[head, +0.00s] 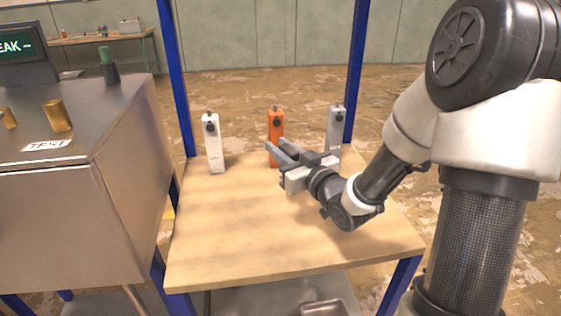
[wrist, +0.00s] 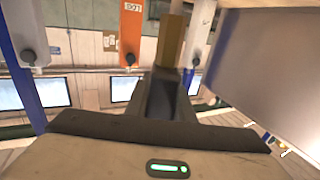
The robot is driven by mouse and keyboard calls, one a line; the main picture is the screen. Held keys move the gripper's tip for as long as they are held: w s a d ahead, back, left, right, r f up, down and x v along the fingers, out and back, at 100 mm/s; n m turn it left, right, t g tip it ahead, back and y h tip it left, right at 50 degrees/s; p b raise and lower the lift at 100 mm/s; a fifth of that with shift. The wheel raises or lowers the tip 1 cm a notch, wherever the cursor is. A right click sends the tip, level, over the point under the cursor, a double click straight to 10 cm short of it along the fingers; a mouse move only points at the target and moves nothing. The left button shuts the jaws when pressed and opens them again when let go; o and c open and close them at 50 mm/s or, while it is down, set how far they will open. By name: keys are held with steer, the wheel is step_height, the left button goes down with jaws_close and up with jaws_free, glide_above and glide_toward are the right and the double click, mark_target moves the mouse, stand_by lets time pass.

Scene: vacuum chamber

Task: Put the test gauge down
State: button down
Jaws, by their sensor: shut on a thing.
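My gripper (head: 276,150) is over the back part of the wooden table top, its fingers pointing away towards the back edge. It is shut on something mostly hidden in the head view. In the wrist view a brown, block-like piece (wrist: 172,40) shows at the fingers; I cannot tell if it is the test gauge. An orange upright unit (head: 276,122) with a dark knob stands just beyond the fingers; it also shows in the wrist view (wrist: 132,30), apart from them. A white unit (head: 213,145) stands to its left and a grey one (head: 335,125) to its right.
The wooden table top (head: 230,235) is clear in front and at left. A steel cabinet (head: 70,220) with brass fittings (head: 57,116), a TEST label and a display stands close on the left. Blue posts (head: 178,80) rise at the table's back corners.

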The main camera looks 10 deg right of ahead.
steer(key=shift+f, duration=1.25)
steer(key=shift+f+b, duration=0.2)
steer(key=shift+b, duration=0.25)
steer(key=c, duration=1.5)
jaws_free()
steer(key=shift+c, duration=0.2)
